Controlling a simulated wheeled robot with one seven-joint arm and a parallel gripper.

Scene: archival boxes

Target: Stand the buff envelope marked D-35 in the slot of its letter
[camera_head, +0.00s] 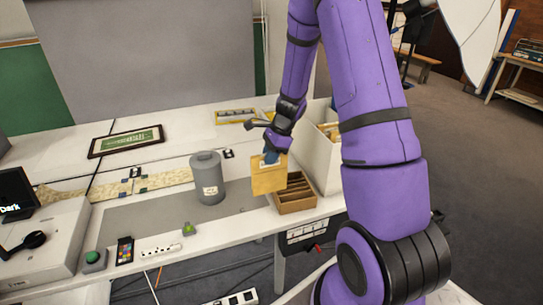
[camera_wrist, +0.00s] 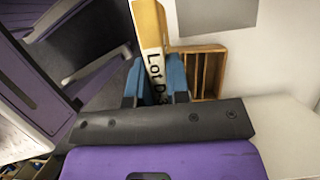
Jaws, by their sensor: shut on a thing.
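The buff envelope (camera_head: 268,176) hangs upright in my gripper (camera_head: 271,156), above the table and close to the slotted box. In the wrist view the envelope (camera_wrist: 149,35) is gripped between the blue fingertips (camera_wrist: 158,82). The wooden slotted box (camera_head: 297,197) stands on the table's front part, just right of and below the envelope. It also shows in the wrist view (camera_wrist: 221,72), with dividers and slots that look empty. No slot letters are readable. The envelope covers part of the box in the head view.
A large white bin (camera_head: 324,155) stands right behind the slotted box. A grey canister (camera_head: 208,180) is to the left of the envelope. A framed picture (camera_head: 126,141), a power strip (camera_head: 161,250) and a green button (camera_head: 93,258) lie further left.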

